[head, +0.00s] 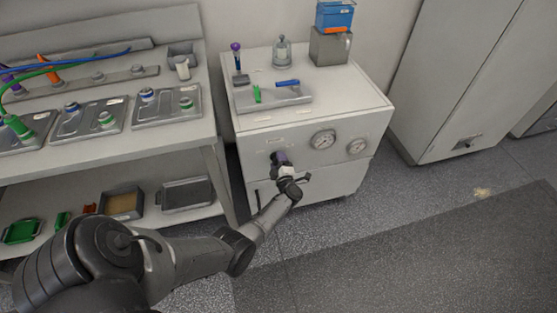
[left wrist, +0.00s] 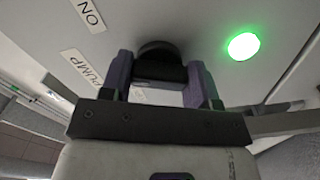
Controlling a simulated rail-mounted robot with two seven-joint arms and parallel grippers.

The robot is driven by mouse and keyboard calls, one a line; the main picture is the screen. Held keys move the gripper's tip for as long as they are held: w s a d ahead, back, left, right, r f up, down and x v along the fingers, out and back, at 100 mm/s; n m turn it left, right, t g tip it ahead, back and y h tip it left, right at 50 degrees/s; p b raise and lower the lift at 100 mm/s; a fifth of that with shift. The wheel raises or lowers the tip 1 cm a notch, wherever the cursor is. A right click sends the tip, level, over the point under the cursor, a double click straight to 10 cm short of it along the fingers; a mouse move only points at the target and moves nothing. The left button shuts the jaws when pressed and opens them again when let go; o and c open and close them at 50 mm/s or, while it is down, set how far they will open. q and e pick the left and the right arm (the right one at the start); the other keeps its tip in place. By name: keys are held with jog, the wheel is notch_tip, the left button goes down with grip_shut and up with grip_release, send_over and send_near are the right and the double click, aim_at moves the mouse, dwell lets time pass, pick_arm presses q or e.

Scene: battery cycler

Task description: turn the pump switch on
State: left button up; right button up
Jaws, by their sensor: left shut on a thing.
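The pump switch is a black knob (left wrist: 158,52) on the front panel of the white cabinet (head: 255,145). In the left wrist view it sits between the two purple-grey fingers of my left gripper (left wrist: 161,84), which is shut on it. In the head view my left gripper (head: 281,161) is against the cabinet front and largely hides the switch. A PUMP label (left wrist: 82,66) and an ON label (left wrist: 90,14) are beside the knob. A round green light (left wrist: 243,46) glows on the panel, right of the knob in the left wrist view. My right gripper is not in view.
Two round gauges (head: 323,139) are on the cabinet front, right of the switch. A tray (head: 272,97) with small tools and a blue-and-orange box (head: 335,16) are on top. A bench (head: 190,130) with battery fixtures stands left.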

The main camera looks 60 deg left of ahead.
pick_arm(q)
jog(key=shift+m, duration=0.6)
jog(key=o, duration=0.9)
jog(key=shift+d+p, duration=0.1)
jog(key=shift+p, duration=0.2)
jog(key=p+v, duration=0.3)
jog(key=v, duration=1)
jog(key=shift+s+d, duration=0.1)
jog(key=shift+d, duration=0.25)
